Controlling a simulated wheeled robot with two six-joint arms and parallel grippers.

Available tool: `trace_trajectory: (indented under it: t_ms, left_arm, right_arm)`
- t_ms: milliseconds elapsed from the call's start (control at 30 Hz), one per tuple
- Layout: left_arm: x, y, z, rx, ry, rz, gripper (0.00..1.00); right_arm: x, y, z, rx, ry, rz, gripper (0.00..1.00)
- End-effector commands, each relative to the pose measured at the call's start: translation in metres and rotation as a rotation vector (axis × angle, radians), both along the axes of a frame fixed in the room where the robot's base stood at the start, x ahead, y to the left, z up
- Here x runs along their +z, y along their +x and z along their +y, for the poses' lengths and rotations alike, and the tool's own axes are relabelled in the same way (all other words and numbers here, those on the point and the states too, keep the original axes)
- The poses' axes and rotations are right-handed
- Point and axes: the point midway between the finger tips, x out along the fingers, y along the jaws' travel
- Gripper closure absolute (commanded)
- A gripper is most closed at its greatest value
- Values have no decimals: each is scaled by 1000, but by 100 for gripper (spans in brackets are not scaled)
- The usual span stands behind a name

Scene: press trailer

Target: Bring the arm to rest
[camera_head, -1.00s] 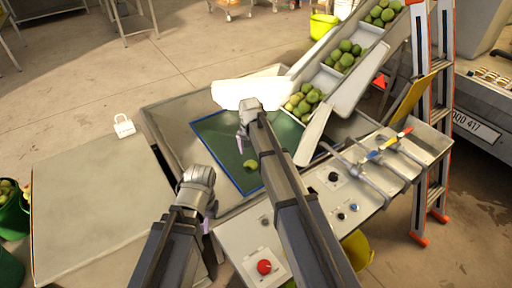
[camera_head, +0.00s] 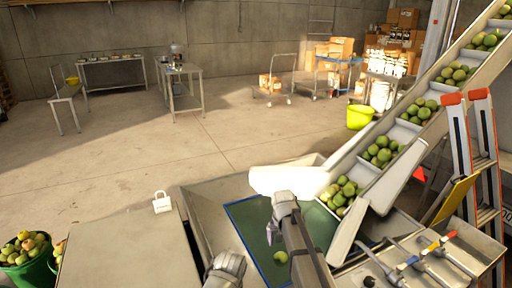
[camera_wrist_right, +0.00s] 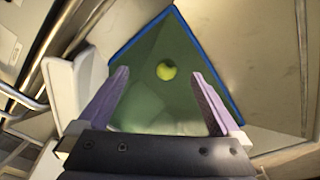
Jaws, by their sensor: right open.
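My right gripper (camera_head: 271,232) is over the green, blue-edged tray area (camera_head: 246,214) at the foot of the conveyor. In the right wrist view its two purple fingers (camera_wrist_right: 164,100) are spread apart with nothing between them. A single green apple (camera_head: 280,257) lies on the green surface; it also shows in the right wrist view (camera_wrist_right: 166,71), beyond the fingertips and apart from them. My left arm (camera_head: 226,270) shows only at the bottom edge, left of the right arm; its fingers are out of frame.
A conveyor (camera_head: 384,172) with green apples rises to the right. A ladder (camera_head: 485,165) and a panel with levers (camera_head: 420,262) stand at the right. A green bucket of apples (camera_head: 30,262) is at left.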

Motion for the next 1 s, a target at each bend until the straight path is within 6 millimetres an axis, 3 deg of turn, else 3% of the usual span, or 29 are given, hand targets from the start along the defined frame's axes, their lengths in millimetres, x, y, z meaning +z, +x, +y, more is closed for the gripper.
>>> trace_trajectory:
  t_ms: [33, 300, 500, 700, 1000]
  left_arm:
    - [1, 0, 0, 0, 0, 0, 100]
    - [4, 0, 0, 0, 0, 0, 100]
    - [6, 0, 0, 0, 0, 0, 100]
    - [6, 0, 0, 0, 0, 0, 100]
    - [6, 0, 0, 0, 0, 0, 100]
  right_arm:
    - [1, -27, 10, 48, -5, 13, 0]
    - [3, -167, 56, 408, -49, 116, 0]
    - [5, -240, 68, 612, -71, 176, 0]
    - [5, -265, 70, 696, -78, 201, 0]
    - [5, -265, 71, 701, -78, 203, 0]
